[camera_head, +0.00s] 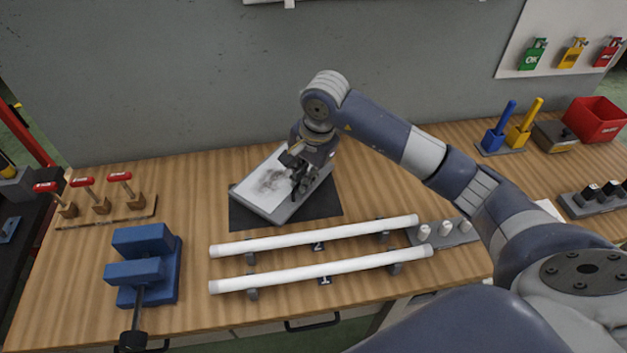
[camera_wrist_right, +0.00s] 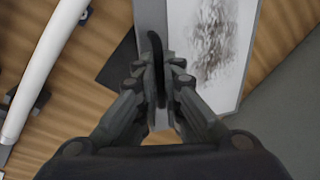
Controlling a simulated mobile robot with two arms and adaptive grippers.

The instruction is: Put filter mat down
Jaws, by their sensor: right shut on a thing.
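The filter mat (camera_head: 257,190) is a flat grey-framed panel with a white face and a dark smudge. It is at the middle back of the bench, over a black sheet (camera_head: 325,206), turned at an angle to it. I cannot tell whether it touches the sheet. My right gripper (camera_head: 297,178) is over the mat's right side and hides part of it. In the right wrist view the gripper (camera_wrist_right: 158,82) is shut on the mat's dark curved handle (camera_wrist_right: 156,45), with the smudged white face (camera_wrist_right: 232,75) beside it. My left gripper is not in view.
Two white tubes (camera_head: 315,236) (camera_head: 320,270) lie on holders in front of the sheet. A blue vise (camera_head: 145,262) and red-handled tools (camera_head: 103,196) stand at the left. A red bin (camera_head: 596,120) is at the far right. A grey wall (camera_head: 200,80) rises behind the bench.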

